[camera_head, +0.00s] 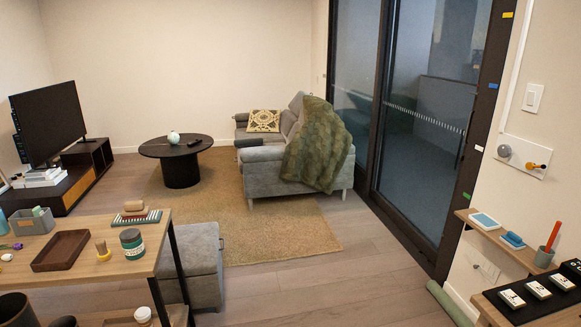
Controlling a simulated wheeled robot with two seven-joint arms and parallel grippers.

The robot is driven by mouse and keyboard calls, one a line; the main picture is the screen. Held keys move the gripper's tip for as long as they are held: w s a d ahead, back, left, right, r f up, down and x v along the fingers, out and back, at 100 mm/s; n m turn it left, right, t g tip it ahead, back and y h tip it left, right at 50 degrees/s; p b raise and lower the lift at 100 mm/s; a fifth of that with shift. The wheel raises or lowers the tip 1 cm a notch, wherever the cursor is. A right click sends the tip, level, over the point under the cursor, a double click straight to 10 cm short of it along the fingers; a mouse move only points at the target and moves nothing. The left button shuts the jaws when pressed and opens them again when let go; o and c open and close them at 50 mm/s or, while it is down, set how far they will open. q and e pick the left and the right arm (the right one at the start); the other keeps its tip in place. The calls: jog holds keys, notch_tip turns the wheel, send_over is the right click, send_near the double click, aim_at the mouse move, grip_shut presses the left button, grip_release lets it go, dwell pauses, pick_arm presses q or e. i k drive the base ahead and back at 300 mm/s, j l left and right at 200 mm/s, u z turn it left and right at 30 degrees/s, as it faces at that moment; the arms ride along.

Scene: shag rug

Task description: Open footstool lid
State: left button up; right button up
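A grey upholstered footstool (199,263) stands on the floor at the lower left, just behind and to the right of the wooden table's end. Its top looks flat and its lid looks shut. The table's dark leg and top hide part of its left side. Neither of my grippers shows in the head view.
The wooden table (92,243) holds a brown tray (61,250), a jar and small items. Behind are a rug (275,229), a round black table (177,147) and a grey sofa (262,173). A wall shelf (507,240) is right. Wood floor (330,283) is clear between.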

aim_at(198, 245)
jog(key=i+u, duration=0.15)
jog(key=i, duration=0.35)
jog(key=i+l+u, duration=0.2)
jog(key=i, duration=0.3)
jog(key=i+l+u, duration=0.15)
jog(key=i, duration=0.35)
